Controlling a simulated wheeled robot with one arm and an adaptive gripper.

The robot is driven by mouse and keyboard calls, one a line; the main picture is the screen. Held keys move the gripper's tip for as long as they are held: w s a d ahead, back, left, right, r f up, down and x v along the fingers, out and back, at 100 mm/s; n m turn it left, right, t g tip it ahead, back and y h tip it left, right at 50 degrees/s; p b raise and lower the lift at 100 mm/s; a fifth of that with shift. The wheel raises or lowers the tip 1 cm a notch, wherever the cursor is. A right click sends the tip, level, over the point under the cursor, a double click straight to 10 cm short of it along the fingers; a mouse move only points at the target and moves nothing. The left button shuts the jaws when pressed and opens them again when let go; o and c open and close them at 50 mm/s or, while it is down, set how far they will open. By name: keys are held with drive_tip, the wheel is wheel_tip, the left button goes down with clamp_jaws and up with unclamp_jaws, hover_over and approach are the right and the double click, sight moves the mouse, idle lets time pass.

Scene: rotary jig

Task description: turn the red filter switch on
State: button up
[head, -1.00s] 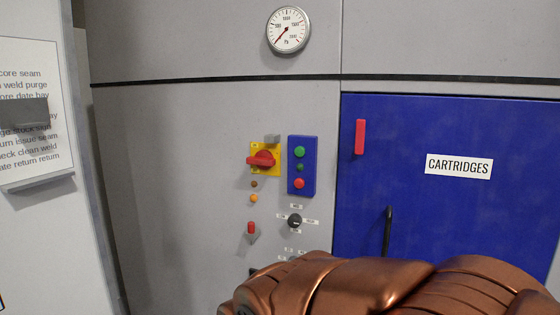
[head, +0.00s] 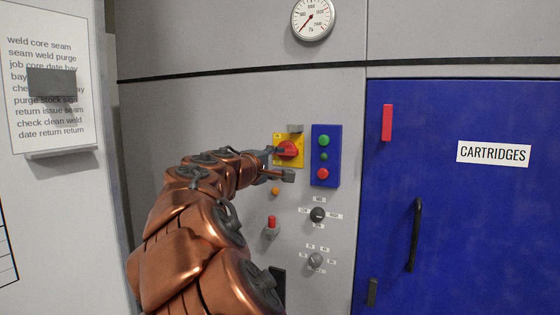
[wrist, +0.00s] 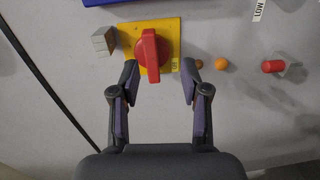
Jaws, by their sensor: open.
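The red switch (head: 289,149) is a rotary knob on a yellow square plate (head: 280,158) on the grey cabinet front. In the wrist view the red knob (wrist: 149,56) stands out from its yellow plate (wrist: 127,33), its grip bar running up and down the picture. My gripper (head: 279,163) is at the plate in the head view, partly covering its left and lower side. In the wrist view my gripper (wrist: 160,80) is open, with one finger on each side of the knob's near end. I cannot tell whether either finger touches it.
A grey block (head: 295,128) sits at the plate's top edge. A blue button box (head: 325,180) is close to the right. Below are an orange lamp (head: 275,192), a red-tipped toggle (head: 272,222) and a black selector knob (head: 317,214). The blue CARTRIDGES door (head: 470,210) is farther right.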

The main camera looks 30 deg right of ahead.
drive_tip(key=w+d+r+p, duration=0.1)
drive_tip(key=w+d, duration=0.4)
drive_tip(key=w, duration=0.1)
drive_tip(key=shift+d+n+t, duration=0.3)
drive_tip(key=shift+n+t, duration=0.1)
drive_tip(key=shift+c, duration=0.3)
clamp_jaws()
